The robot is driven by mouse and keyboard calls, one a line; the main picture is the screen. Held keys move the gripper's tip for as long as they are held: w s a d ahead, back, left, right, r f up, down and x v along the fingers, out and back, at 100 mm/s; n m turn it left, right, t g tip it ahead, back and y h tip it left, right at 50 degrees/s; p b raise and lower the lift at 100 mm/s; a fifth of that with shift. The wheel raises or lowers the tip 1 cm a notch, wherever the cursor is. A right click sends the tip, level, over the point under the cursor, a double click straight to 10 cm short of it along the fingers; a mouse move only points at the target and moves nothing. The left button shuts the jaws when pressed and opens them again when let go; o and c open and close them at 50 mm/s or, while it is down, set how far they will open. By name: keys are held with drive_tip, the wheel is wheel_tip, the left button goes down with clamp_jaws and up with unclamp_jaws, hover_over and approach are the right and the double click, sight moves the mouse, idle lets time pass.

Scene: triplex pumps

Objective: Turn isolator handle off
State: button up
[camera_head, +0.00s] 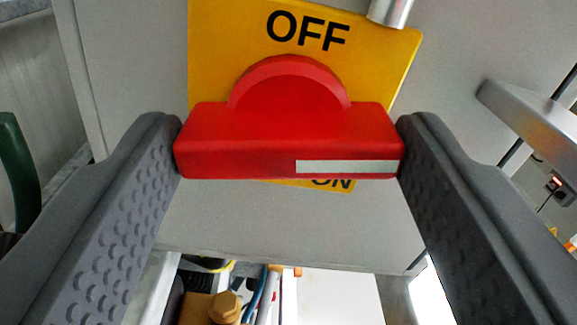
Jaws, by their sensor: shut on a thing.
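The red isolator handle (285,130) fills the middle of the view, with a white stripe on the right half of its front face. It sits on a yellow plate (225,50) marked OFF at the top and ON at the bottom, with the ON word partly hidden behind the handle. The handle bar lies level across the picture, and the plate looks slightly tilted. My gripper (288,148) has one finger at each end of the bar and is shut on it. The handle's shaft is hidden.
The plate is on a grey panel (310,225). A metal cylinder (390,10) stands out near the plate's top right corner. A grey bracket (530,115) is at the right, and a dark green part (17,170) at the left. Hoses and a brass fitting (224,307) are below.

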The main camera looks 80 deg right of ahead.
drive_tip(key=n, duration=0.5)
drive_tip(key=shift+w+a+n, duration=0.1)
drive_tip(key=shift+n, duration=0.2)
drive_tip(key=n+b, duration=0.1)
drive_tip(key=n, duration=0.2)
drive_tip(key=shift+n, duration=0.7)
drive_tip(key=shift+n+p, duration=0.35)
drive_tip(key=shift+n, duration=0.55)
drive_tip(key=n+p, duration=0.2)
drive_tip(key=shift+n, duration=0.4)
drive_tip(key=shift+w+a+f+n+p, duration=0.1)
drive_tip(key=shift+f+n+p, duration=0.05)
drive_tip(key=shift+n+p, duration=0.5)
drive_tip(key=shift+f, duration=0.15)
